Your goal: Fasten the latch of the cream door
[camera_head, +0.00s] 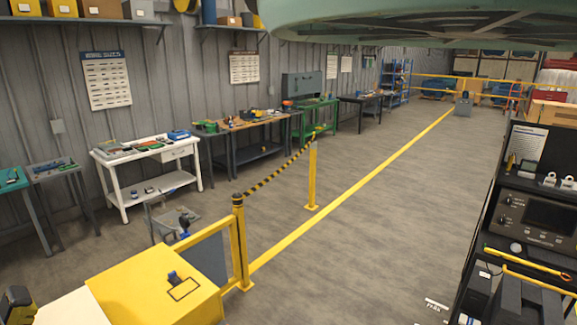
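I do not see a cream door or a latch that I can make out in the head view. A pale cream flat surface (62,311) shows at the bottom left edge, beside a yellow box-like top (150,285); I cannot tell what it belongs to. My gripper is not in view.
A yellow gate (205,245) and post (240,240) stand near the left, with a striped barrier (285,168) reaching a second post (312,175). A white workbench (152,152) lines the left wall. A dark equipment rack (505,165) stands at right. The middle floor is clear.

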